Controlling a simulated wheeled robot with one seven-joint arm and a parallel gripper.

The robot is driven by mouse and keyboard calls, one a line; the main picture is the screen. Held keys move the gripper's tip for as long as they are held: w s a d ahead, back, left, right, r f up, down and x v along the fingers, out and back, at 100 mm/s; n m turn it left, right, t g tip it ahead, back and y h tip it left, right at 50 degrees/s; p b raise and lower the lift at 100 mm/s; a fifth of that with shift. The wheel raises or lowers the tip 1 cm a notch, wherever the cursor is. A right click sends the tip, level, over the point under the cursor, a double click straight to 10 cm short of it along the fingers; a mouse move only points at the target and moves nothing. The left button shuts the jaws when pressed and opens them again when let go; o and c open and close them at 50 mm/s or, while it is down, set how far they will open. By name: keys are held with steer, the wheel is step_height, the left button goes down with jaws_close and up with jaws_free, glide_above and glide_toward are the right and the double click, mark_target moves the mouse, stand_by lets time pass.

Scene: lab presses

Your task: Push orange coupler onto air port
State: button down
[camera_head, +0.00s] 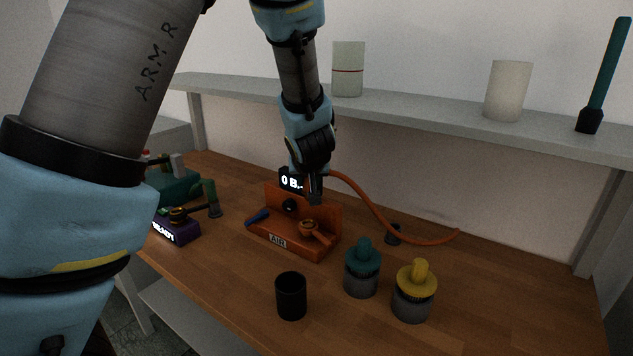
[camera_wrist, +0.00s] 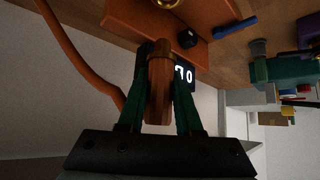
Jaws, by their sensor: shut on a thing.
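My gripper (camera_head: 315,196) is above the back edge of the orange press stand (camera_head: 277,240) marked AIR. In the wrist view its two teal fingers (camera_wrist: 158,105) are shut on the orange coupler (camera_wrist: 159,78), which points toward the stand. The coupler is mostly hidden behind the fingers in the head view. An orange hose (camera_head: 375,210) trails to the right from near the gripper; it also shows in the wrist view (camera_wrist: 80,60). I cannot make out the air port or whether the coupler touches it. A black round fitting (camera_head: 290,205) is on the stand's upright panel.
A lit display (camera_head: 291,181) is close behind the gripper. A blue handle (camera_head: 257,216) is left of the stand. A black cup (camera_head: 291,296), a teal-topped jar (camera_head: 362,268) and a yellow-topped jar (camera_head: 414,291) stand in front. A shelf (camera_head: 420,112) runs behind.

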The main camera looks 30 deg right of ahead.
steer(key=shift+a+r, duration=0.1)
stand_by(0.4)
steer(key=b, duration=0.4)
glide_above(308, 224)
steer(key=shift+f, duration=3)
steer(key=shift+p, duration=0.4)
steer(key=shift+s+f+b, duration=0.1)
steer(key=shift+f+b, duration=1.15)
steer(key=shift+f, duration=0.45)
steer(key=c, duration=0.5)
jaws_free()
steer(key=shift+r, duration=0.1)
